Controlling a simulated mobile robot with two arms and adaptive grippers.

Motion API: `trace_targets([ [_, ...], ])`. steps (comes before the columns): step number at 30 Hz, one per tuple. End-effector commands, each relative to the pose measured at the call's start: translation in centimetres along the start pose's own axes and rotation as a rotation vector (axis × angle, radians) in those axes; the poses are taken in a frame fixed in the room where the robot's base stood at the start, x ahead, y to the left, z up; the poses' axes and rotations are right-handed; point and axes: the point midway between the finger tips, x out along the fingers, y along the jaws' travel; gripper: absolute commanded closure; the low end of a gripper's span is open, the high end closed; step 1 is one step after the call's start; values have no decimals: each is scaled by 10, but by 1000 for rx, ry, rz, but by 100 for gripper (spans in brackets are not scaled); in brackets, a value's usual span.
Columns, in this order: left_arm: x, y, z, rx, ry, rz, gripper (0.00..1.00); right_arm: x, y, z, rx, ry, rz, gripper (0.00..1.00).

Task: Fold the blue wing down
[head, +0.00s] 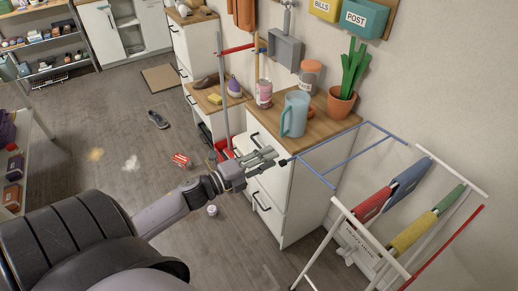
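The blue wing (352,157) is an open frame of thin blue bars on the white drying rack (340,204). It sticks out from the rack toward the wooden-topped cabinet, roughly level. My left gripper (272,160) reaches in from the left, in front of the cabinet drawers. Its fingertips are close to the wing's near left corner, by a small dark piece. I cannot tell whether they touch the wing or how far apart the fingers are. My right gripper is not in view.
Red, blue, yellow and green cloths hang on the rack. A blue pitcher (295,114), cans and a potted plant (341,102) stand on the cabinet top (322,126) beside the wing. A shoe (158,119) and a red item (181,160) lie on the floor.

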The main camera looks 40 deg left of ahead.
Motion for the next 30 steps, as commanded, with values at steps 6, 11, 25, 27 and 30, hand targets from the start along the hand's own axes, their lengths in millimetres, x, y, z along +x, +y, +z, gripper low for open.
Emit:
trace_targets([
  [6, -23, 0, 0, -1, -1, 0, 72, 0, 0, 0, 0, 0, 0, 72],
  [11, -27, 0, 0, 0, -1, -1, 72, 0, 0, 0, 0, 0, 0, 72],
  [25, -27, 0, 0, -1, -1, 0, 72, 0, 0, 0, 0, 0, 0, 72],
  [27, -27, 5, 2, -12, -10, 6, 72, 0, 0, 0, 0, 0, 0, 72],
  [30, -31, 31, 12, -79, -59, 42, 72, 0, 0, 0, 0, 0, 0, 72],
])
